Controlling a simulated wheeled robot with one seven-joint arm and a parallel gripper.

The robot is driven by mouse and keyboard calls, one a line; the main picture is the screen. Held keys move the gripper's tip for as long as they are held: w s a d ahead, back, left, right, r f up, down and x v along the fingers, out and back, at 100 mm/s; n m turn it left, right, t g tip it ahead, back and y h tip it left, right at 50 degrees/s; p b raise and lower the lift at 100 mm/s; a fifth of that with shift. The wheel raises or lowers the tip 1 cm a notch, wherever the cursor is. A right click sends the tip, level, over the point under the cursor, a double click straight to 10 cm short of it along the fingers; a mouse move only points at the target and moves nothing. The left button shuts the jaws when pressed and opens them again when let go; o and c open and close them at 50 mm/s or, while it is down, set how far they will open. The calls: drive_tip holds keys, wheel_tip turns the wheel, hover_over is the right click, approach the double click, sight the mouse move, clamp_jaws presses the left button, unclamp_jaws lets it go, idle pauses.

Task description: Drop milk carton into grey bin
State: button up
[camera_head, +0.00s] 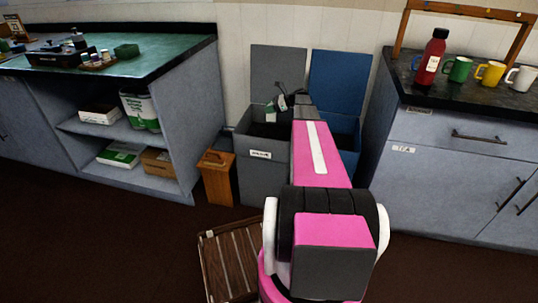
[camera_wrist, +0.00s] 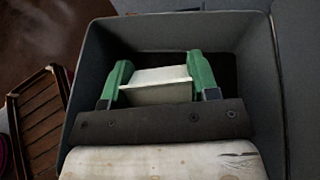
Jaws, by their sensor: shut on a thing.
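The milk carton (camera_wrist: 155,84) shows as a pale, whitish box between the green fingers of my gripper (camera_wrist: 157,66) in the wrist view. My gripper is shut on it. The grey bin (camera_wrist: 88,62) surrounds the gripper and carton in that view, its dark inside below them. In the head view the grey bin (camera_head: 262,178) stands on the floor with its lid raised behind, and my gripper (camera_head: 277,104) is over its opening.
A blue bin (camera_head: 349,160) with raised lid stands right of the grey one. A wooden box (camera_head: 217,177) is at its left, and a slatted crate (camera_head: 229,262) is in front. A counter (camera_head: 440,150) with a bottle and mugs is at right; a shelf unit (camera_head: 178,140) is at left.

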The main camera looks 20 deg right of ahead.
drive_tip(key=shift+f, duration=1.65)
drive_tip(key=o, duration=1)
drive_tip(key=v, duration=1)
drive_tip(key=shift+s+d+r, duration=0.1)
drive_tip(key=shift+d+r, duration=0.15)
drive_tip(key=shift+d, duration=0.1)
